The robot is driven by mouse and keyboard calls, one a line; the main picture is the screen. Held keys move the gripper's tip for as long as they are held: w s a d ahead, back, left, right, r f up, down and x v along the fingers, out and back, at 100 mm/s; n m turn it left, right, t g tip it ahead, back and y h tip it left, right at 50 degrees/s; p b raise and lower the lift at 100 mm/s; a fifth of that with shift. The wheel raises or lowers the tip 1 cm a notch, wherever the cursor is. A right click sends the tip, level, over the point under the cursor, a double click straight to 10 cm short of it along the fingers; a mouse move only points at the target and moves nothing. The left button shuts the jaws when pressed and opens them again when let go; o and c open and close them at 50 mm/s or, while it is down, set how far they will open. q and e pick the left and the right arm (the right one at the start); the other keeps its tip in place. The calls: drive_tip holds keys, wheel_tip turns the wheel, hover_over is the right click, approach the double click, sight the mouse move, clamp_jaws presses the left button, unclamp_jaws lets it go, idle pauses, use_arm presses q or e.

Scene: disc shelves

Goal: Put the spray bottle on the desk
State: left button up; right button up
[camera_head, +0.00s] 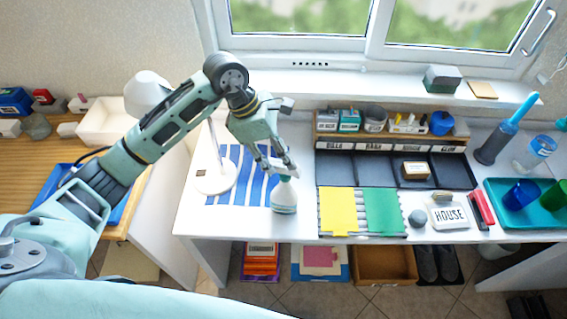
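My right gripper is not in view.
A white lamp (216,178) stands just left of the bottle. Yellow (338,210) and green (384,210) sheets lie to its right. A dark organizer (337,170) stands behind.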

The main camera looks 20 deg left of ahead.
use_arm(q)
drive_tip(key=b+v, duration=0.2)
drive_tip(key=v, duration=0.6)
drive_tip(key=shift+a+r, duration=0.15)
drive_tip(key=shift+r, duration=0.05)
drive_tip(key=shift+s, duration=0.1)
